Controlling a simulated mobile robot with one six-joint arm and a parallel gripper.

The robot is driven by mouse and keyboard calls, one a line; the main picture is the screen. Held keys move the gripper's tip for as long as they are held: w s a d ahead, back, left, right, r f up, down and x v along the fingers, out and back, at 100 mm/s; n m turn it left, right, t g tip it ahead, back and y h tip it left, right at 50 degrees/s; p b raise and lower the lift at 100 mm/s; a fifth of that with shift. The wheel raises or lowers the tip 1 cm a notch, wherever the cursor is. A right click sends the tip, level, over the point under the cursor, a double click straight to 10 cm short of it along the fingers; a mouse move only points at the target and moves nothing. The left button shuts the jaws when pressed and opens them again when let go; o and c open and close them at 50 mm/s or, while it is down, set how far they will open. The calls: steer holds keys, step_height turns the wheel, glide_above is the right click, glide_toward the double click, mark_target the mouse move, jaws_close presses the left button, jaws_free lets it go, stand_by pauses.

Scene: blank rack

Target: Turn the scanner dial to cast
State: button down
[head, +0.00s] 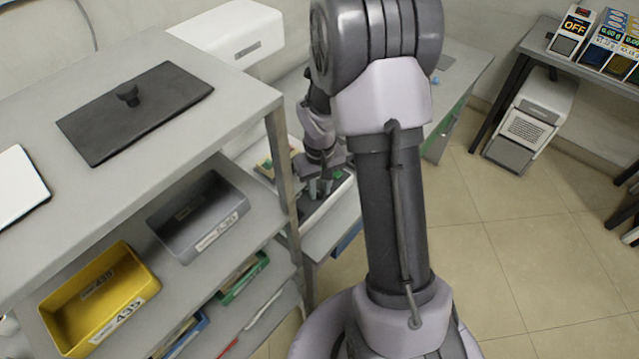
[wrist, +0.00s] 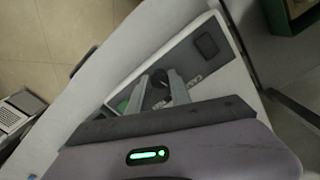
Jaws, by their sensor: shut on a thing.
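The scanner (wrist: 230,60) is a white-edged unit with a dark grey top face, seen tilted in the wrist view. Its dark dial (wrist: 159,78) sits between the two grey fingers of my gripper (wrist: 162,88), which is shut on it. The fingers and palm hide much of the dial, and I cannot tell where it points. Small pale lettering lies right of the fingers, too small to read surely. A green round part (wrist: 123,105) shows left of the fingers. In the head view my gripper (head: 320,187) reaches down over the scanner, whose white edge (head: 332,203) shows behind the shelf post.
A grey shelf rack (head: 230,95) stands close at left, with a yellow bin (head: 100,300) and a grey bin (head: 200,215). Its post is near my arm.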

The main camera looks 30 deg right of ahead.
mark_target(320, 192)
steer(key=n+p, duration=0.2)
steer(key=n, duration=0.2)
steer(key=shift+n, duration=0.7)
steer(key=c, duration=1.2)
jaws_free()
steer(key=shift+o, duration=0.2)
step_height(320, 192, up, 17)
steer(key=p, duration=0.5)
steer(key=shift+r+p, duration=0.2)
steer(key=shift+p, duration=0.2)
